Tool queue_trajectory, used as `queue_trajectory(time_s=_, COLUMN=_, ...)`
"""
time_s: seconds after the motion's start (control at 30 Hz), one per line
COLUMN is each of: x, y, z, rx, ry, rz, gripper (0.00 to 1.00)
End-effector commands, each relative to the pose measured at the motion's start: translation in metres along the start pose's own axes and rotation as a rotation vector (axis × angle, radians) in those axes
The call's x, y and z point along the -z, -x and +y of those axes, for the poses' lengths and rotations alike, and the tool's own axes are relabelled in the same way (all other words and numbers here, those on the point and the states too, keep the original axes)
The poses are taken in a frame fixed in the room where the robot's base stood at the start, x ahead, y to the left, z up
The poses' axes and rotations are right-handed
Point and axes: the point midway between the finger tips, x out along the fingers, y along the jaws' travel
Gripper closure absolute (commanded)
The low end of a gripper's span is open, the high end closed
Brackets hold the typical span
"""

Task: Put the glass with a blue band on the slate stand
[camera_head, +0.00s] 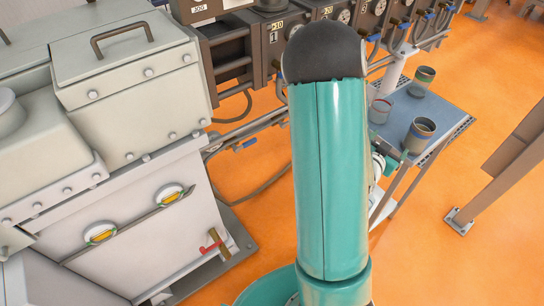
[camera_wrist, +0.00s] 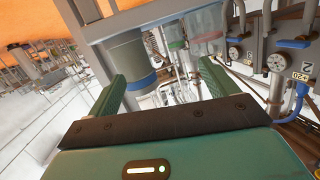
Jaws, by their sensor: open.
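The glass with a blue band (camera_wrist: 126,58) is large in the wrist view, a grey-green cylinder with the blue ring at its lower end in the picture. My gripper (camera_wrist: 164,70) is open, its two green fingers apart. The glass shows beyond the fingers, nearer the left one; whether it is between them I cannot tell. In the head view my arm hides most of the gripper, beside the nearest glass (camera_head: 420,134) on a blue-grey table (camera_head: 403,105). That glass's band colour is hard to read. I cannot surely identify the slate stand.
Two more glasses, one with a green band (camera_head: 424,75) and one with a red band (camera_head: 379,110), stand on the same table. Grey machinery (camera_head: 140,80) fills the left. A brown post (camera_head: 515,140) stands right. Orange floor (camera_head: 440,240) is open in front.

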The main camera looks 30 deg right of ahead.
Motion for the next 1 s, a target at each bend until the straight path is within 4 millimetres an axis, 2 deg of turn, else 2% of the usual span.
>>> queue_trajectory(time_s=0.03, x=0.002, y=0.007, z=-0.024, rx=0.038, ry=-0.036, rz=-0.062, gripper=0.15)
queue_trajectory(time_s=0.1, x=-0.001, y=0.019, z=-0.056, rx=0.095, ry=-0.061, rz=-0.163, gripper=0.15)
queue_trajectory(time_s=0.17, x=-0.001, y=0.034, z=-0.083, rx=0.149, ry=-0.074, rz=-0.247, gripper=0.15)
queue_trajectory(time_s=0.27, x=0.003, y=0.066, z=-0.127, rx=0.253, ry=-0.070, rz=-0.378, gripper=0.15)
queue_trajectory(time_s=0.4, x=0.016, y=0.123, z=-0.178, rx=0.412, ry=-0.019, rz=-0.539, gripper=0.15)
queue_trajectory(time_s=0.53, x=0.033, y=0.187, z=-0.209, rx=0.565, ry=0.073, rz=-0.659, gripper=0.15)
queue_trajectory(time_s=0.63, x=0.049, y=0.238, z=-0.221, rx=0.676, ry=0.171, rz=-0.730, gripper=0.15)
queue_trajectory(time_s=0.77, x=0.070, y=0.304, z=-0.220, rx=0.803, ry=0.327, rz=-0.792, gripper=0.15)
queue_trajectory(time_s=0.9, x=0.090, y=0.369, z=-0.198, rx=0.905, ry=0.523, rz=-0.825, gripper=0.15)
queue_trajectory(time_s=1.0, x=0.100, y=0.403, z=-0.176, rx=0.944, ry=0.652, rz=-0.832, gripper=0.15)
